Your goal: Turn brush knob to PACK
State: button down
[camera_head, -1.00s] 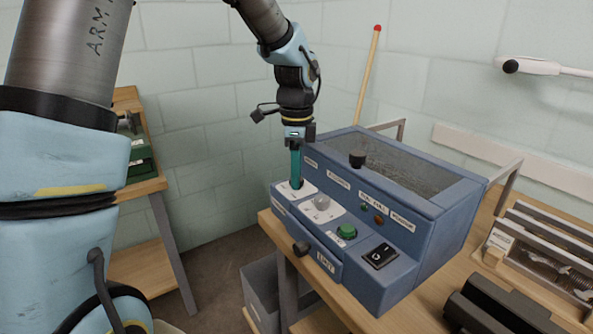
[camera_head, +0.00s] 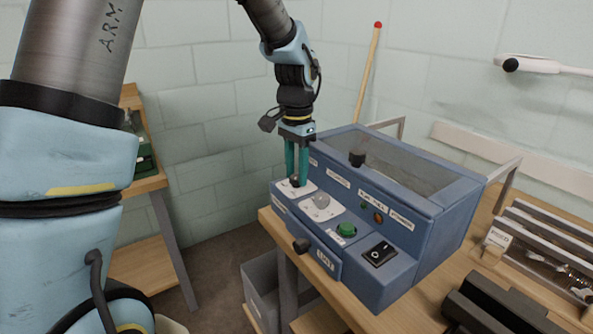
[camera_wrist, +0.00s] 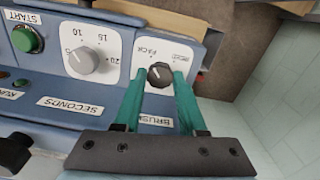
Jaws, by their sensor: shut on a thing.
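The brush knob (camera_wrist: 159,75) is small, round and black on a white plate beside the BRUSH label in the wrist view. A PACK label is printed near it, and a second label on the plate is too small to read. A pale mark shows on the knob, but I cannot tell exactly where it points. My gripper (camera_wrist: 159,77) has its two teal fingers on either side of the knob and is shut on it. In the head view my gripper (camera_head: 296,182) reaches straight down onto the left end of the blue machine's panel (camera_head: 400,270); its fingers partly hide the knob.
Beside the knob are a grey seconds dial (camera_wrist: 88,60), a green START button (camera_wrist: 27,40) and a black rocker switch (camera_head: 380,254). A rack (camera_head: 540,250) lies on the bench at right.

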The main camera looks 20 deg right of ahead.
aim_at(296, 176)
jog(key=shift+n, duration=0.5)
jog(key=c, duration=0.8)
grip_release()
jog(key=shift+o, duration=0.2)
jog(key=shift+r, duration=0.15)
notch_tip(296, 176, up, 11)
jog(key=b, duration=0.1)
jog(key=shift+f+b, duration=0.2)
jog(key=shift+b, duration=0.2)
jog(key=w+a+f+n, duration=0.1)
jog(key=a+f+n, duration=0.2)
jog(key=a, duration=0.5)
jog(key=w+a+f+n, duration=0.1)
jog(key=a+f+n, duration=0.2)
jog(key=a, duration=0.5)
jog(key=s+a+f+n, duration=0.3)
jog(key=a, duration=0.4)
jog(key=s+a+f+n+t, duration=0.1)
jog(key=s+a+f+n, duration=0.2)
jog(key=a, duration=0.5)
jog(key=shift+f+t, duration=0.3)
jog(key=shift+f, duration=0.1)
